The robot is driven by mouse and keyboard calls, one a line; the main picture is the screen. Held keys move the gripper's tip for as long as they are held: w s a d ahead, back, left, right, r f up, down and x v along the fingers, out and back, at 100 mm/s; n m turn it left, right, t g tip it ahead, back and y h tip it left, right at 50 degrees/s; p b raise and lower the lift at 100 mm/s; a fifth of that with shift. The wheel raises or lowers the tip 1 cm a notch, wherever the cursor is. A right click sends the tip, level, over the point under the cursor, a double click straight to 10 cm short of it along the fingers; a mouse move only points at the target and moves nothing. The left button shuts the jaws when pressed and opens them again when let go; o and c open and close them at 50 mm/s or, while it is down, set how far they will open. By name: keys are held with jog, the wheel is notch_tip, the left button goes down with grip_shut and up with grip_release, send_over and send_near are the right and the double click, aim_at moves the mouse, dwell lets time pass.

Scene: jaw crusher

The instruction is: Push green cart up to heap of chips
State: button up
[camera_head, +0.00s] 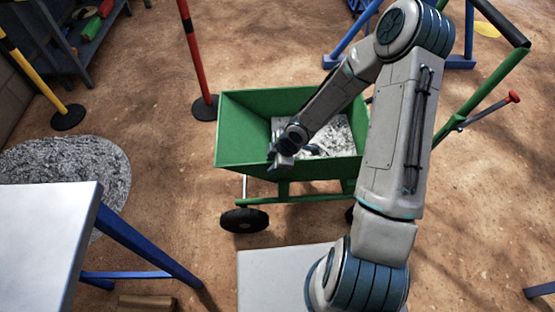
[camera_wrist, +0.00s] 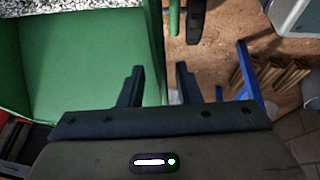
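The green cart (camera_head: 240,150) stands on the dirt floor in the middle of the head view, its tray holding grey chips (camera_head: 335,135). Its green handle bar with a black grip rises at the upper right. The heap of chips (camera_head: 70,165) lies on the floor to the cart's left, apart from it. My gripper (camera_head: 275,163) is at the cart's near wall. In the wrist view my gripper (camera_wrist: 158,85) is open, with the edge of the cart's green wall (camera_wrist: 85,60) showing between its fingers. Whether the fingers touch the wall cannot be told. My arm hides the cart's right part.
A red post (camera_head: 194,50) stands behind the cart's left end, and a yellow-black post (camera_head: 35,75) stands behind the heap. A white table (camera_head: 45,235) with blue legs is at the lower left, partly over the heap. Bare floor lies between cart and heap.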

aim_at(269, 166)
jog(key=shift+b+x, duration=0.55)
jog(key=shift+x, duration=1.05)
grip_shut()
